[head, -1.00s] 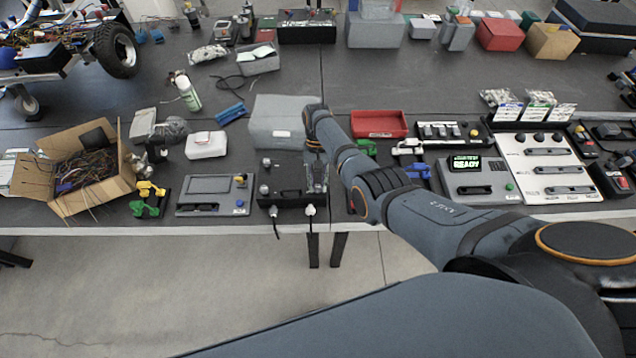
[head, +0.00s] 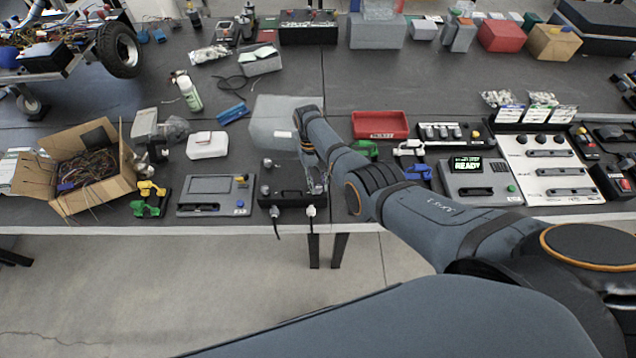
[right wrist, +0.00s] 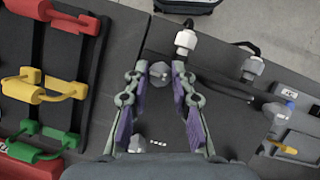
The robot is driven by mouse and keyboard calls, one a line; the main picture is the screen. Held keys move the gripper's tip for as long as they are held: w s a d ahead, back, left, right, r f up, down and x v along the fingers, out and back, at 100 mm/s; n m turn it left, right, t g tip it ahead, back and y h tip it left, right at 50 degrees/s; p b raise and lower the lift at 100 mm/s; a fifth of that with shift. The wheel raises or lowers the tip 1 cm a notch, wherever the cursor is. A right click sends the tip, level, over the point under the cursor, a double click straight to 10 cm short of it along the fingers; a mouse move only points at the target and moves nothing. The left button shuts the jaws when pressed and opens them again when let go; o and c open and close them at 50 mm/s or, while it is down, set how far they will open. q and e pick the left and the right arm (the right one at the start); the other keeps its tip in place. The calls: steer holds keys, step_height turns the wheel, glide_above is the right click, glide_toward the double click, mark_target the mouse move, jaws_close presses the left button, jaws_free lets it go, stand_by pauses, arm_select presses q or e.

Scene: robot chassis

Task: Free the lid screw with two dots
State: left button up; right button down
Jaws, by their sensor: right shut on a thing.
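The black lidded box (head: 288,199) stands at the front edge of the table in the head view. My right gripper (right wrist: 159,68) has its purple-padded fingers on either side of a grey lid screw (right wrist: 159,75), shut on it. Any dots beside this screw cannot be made out. A second grey screw (right wrist: 138,143) sits between the finger bases, with several small white dots next to it. In the head view my right gripper (head: 318,184) is at the box's right end, partly hidden by my wrist. More screws (head: 267,163) show at the box's left end. My left gripper is not in view.
Two cables with white plugs (right wrist: 186,42) leave the box's front side. A grey panel (head: 215,195) stands just left of the box. A black rack with red, yellow and green handles (right wrist: 45,90) lies close beside the gripper. A translucent grey bin (head: 272,122) is behind.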

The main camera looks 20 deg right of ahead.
steer(key=c, duration=1.1)
jaws_free()
steer(key=shift+r, duration=0.1)
steer(key=v, duration=1.2)
